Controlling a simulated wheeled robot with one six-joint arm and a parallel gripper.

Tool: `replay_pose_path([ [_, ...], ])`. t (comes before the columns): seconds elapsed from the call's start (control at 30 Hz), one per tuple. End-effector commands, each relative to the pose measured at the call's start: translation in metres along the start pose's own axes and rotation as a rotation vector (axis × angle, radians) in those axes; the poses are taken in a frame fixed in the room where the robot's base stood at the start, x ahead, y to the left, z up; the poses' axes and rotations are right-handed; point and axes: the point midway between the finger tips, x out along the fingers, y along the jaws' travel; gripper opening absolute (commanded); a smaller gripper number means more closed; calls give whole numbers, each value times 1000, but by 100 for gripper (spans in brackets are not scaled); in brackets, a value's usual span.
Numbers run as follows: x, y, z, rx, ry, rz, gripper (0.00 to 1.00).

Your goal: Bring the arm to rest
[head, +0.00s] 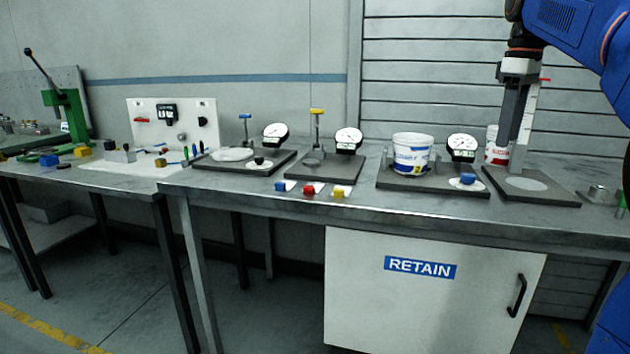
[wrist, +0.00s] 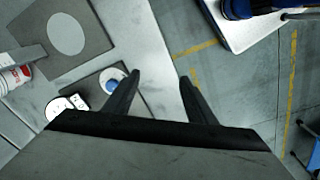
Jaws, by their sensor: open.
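My gripper (head: 514,100) hangs from my blue arm at the upper right of the head view, pointing down in front of the rightmost station. In the wrist view its two dark fingers (wrist: 158,82) stand apart with nothing between them. The bench's front edge and the floor lie below them. In the head view the gripper overlaps a post with a white scale, so the fingertips are hard to separate from it.
A white tub (head: 412,155) stands on a dark plate (head: 425,184) beside a dial gauge (head: 462,147). Another tub (head: 494,146) is partly hidden behind the post. The rightmost plate (head: 555,197) has a pale disc. Below is a closed RETAIN cabinet (head: 430,305).

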Motion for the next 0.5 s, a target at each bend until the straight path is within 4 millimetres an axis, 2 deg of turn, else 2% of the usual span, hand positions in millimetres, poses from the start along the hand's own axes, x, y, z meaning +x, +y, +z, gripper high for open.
replay_pose_path([
  [0.27, 34, -55, 10, 120, 39, 45, 51],
  [0.5, 88, -115, 29, 265, 99, 88, 51],
])
